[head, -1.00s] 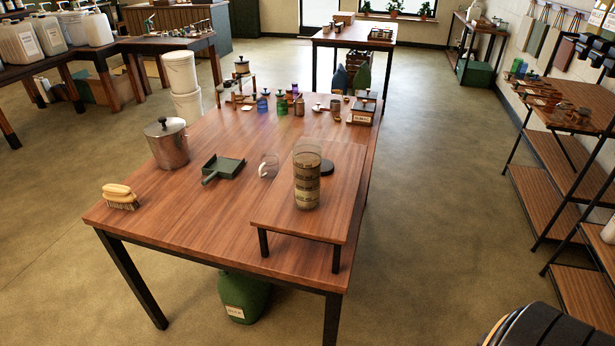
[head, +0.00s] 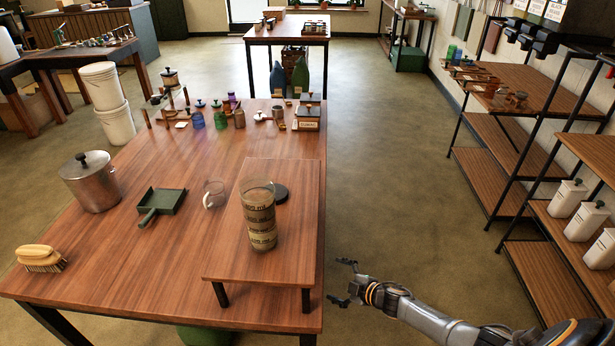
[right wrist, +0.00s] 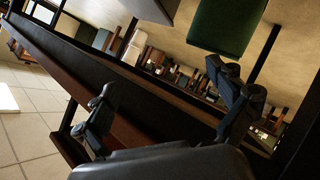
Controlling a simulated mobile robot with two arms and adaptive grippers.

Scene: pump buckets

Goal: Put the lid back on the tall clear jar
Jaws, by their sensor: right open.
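The tall clear jar (head: 258,214) stands upright and open on the low wooden riser at the front right of the table. Labelled layers show through its wall. A black round lid (head: 281,192) lies on the riser just behind and right of the jar, partly overlapped by it. My right gripper (head: 340,281) is open and empty, to the right of the table's edge, apart from jar and lid. Its two fingers (right wrist: 170,115) show spread in the right wrist view. My left gripper is not in view.
The wooden riser (head: 228,261) lifts the jar above the table (head: 110,265). A glass mug (head: 214,193), green dustpan (head: 160,203), steel pot (head: 92,182) and brush (head: 40,258) stand to the left. Small jars (head: 220,118) line the back. Shelves (head: 535,195) stand right, beyond open floor.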

